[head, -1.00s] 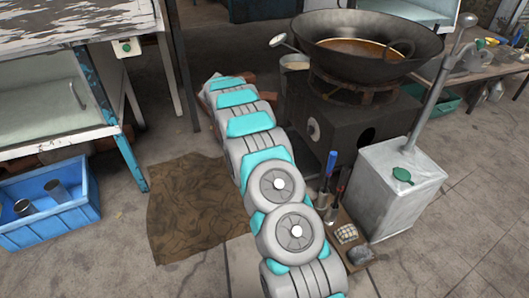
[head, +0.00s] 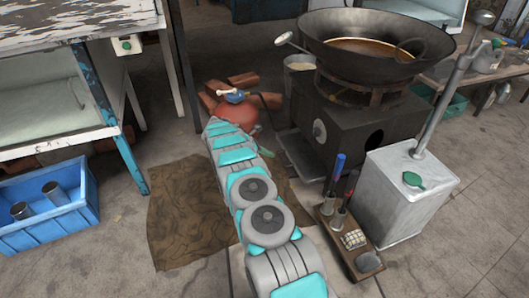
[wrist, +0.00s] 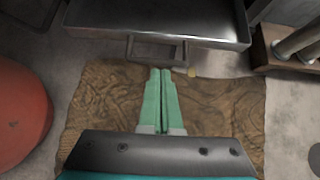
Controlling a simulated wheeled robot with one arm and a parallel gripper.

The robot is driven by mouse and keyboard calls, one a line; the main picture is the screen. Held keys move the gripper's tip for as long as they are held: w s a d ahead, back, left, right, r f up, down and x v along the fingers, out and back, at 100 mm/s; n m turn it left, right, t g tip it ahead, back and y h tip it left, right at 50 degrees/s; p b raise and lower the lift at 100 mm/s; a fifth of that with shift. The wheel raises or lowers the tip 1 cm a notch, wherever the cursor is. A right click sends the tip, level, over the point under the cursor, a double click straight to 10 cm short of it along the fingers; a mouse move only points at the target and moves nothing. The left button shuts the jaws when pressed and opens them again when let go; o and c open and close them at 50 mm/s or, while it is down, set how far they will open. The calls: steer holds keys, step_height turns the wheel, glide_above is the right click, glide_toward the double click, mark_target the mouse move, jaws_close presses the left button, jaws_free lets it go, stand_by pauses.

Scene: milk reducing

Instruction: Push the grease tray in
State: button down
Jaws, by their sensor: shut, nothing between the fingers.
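The grease tray (head: 298,155) is a dark, flat metal tray sticking out low from the left side of the black stove (head: 345,125). In the wrist view the tray (wrist: 155,22) spans the top, with a loop handle (wrist: 143,49) at its near edge. My gripper (wrist: 160,72) is shut and empty, its two green fingers side by side. In the picture the fingertips lie just below the handle; I cannot tell whether they touch it.
A red gas cylinder (head: 235,114) stands left of the tray; it also shows in the wrist view (wrist: 18,110). A wooden holder with tools (head: 345,238) and a grey metal can (head: 405,195) stand at right. A brown cloth (head: 180,215) covers the floor.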

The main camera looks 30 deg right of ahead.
mark_target(290, 157)
steer(key=x, duration=0.4)
steer(key=d+r+x, duration=0.1)
steer(key=x, duration=0.2)
steer(key=shift+s+r, duration=0.15)
steer(key=shift+s+d+b, duration=0.15)
steer(key=shift+d+b, duration=0.15)
steer(key=shift+d, duration=0.4)
steer(key=shift+r, duration=0.1)
